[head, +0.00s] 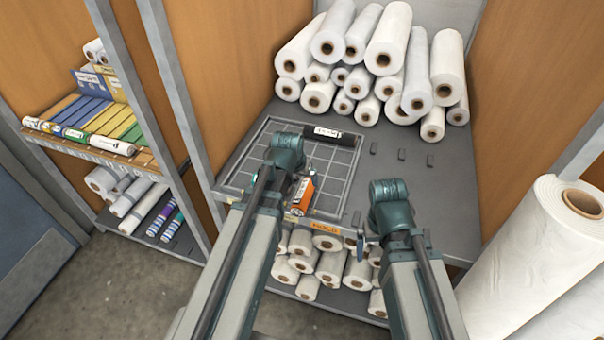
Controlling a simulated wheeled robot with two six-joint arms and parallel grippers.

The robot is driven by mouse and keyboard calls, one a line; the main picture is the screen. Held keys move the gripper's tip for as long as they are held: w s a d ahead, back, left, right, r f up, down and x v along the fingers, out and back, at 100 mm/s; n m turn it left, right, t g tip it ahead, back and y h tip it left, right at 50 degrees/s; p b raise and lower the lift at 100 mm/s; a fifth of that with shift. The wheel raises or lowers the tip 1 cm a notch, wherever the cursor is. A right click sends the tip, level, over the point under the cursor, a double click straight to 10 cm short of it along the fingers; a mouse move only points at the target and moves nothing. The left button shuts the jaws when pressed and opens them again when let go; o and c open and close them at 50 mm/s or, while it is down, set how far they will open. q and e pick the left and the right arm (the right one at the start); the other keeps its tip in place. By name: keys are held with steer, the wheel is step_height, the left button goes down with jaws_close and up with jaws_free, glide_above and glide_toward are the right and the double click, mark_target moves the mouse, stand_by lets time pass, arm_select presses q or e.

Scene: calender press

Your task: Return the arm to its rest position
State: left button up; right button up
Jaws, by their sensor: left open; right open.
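My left arm reaches over the grey shelf (432,170), and my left gripper (297,210) is partly hidden by its own arm near the shelf's front edge. It is open. An orange block with a pale label (301,195) shows right beside it; I cannot tell whether they touch. My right gripper (360,244) is small in view below its wrist, in front of the shelf's edge, open with nothing visible in it.
A gridded tray (345,170) on the shelf has a dark labelled roll (334,135) at its back. White rolls (393,38) are piled behind, and more lie below (330,268). A rack of coloured rolls (100,145) stands left. A large white roll (545,250) stands right.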

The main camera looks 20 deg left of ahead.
mark_target(305, 190)
arm_select(q)
steer(key=shift+p+v, duration=0.3)
steer(key=shift+v, duration=0.55)
arm_select(e)
steer(key=shift+r, duration=0.75)
arm_select(q)
steer(key=shift+f, duration=0.2)
arm_select(e)
steer(key=shift+f, duration=0.15)
arm_select(q)
steer(key=b+x, duration=1.2)
steer(key=x, duration=0.1)
steer(key=shift+w+f+b, duration=0.1)
steer(key=shift+f+b, duration=0.05)
steer(key=shift+b, duration=0.15)
arm_select(e)
step_height(305, 190, down, 12)
